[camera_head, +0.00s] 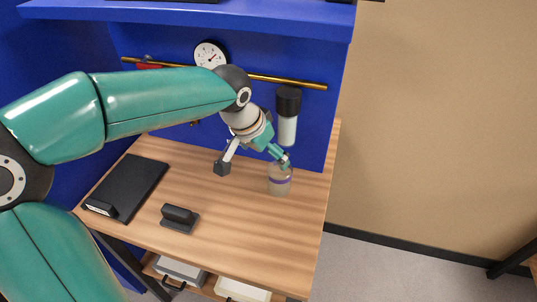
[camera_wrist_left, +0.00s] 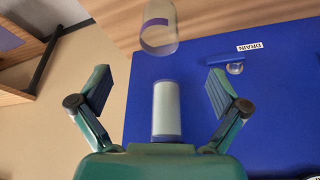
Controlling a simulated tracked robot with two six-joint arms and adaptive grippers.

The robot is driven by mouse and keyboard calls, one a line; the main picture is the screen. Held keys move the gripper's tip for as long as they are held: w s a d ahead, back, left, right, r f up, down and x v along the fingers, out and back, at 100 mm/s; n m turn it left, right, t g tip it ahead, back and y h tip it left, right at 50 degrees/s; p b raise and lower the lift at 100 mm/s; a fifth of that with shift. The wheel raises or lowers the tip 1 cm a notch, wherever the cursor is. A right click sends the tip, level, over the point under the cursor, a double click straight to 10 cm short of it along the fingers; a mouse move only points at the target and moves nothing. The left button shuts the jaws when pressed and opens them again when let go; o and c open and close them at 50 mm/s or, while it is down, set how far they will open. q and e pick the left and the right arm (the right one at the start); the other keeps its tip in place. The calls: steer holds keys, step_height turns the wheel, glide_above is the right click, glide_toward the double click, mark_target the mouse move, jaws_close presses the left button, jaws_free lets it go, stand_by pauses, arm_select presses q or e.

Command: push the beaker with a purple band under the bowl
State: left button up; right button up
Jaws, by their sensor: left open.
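The clear beaker with a purple band (camera_head: 280,180) stands upright on the wooden bench near its right side. It also shows at the top of the left wrist view (camera_wrist_left: 158,30), inverted there. A pale cylinder under a black cap, apparently the bowl (camera_head: 287,131), hangs on the blue back wall, behind and above the beaker. It shows between my fingers in the left wrist view (camera_wrist_left: 166,110). My left gripper (camera_head: 254,165) is open and empty, its fingers spread beside the beaker. One finger overlaps the beaker's rim in the head view; contact cannot be told. My right gripper is not in view.
A black tray (camera_head: 128,187) and a dark block on a base (camera_head: 179,217) lie on the left of the bench. A brass rail (camera_head: 270,78) and round gauge (camera_head: 210,55) are on the wall. A DRAIN label (camera_wrist_left: 250,47) shows by the bench.

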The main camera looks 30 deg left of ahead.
mark_target(279, 181)
arm_select(q)
steer(key=x, duration=1.7)
steer(key=shift+s+p, duration=0.1)
steer(key=shift+p, duration=0.25)
steer(key=shift+s+d, duration=0.1)
steer(key=c, duration=1.1)
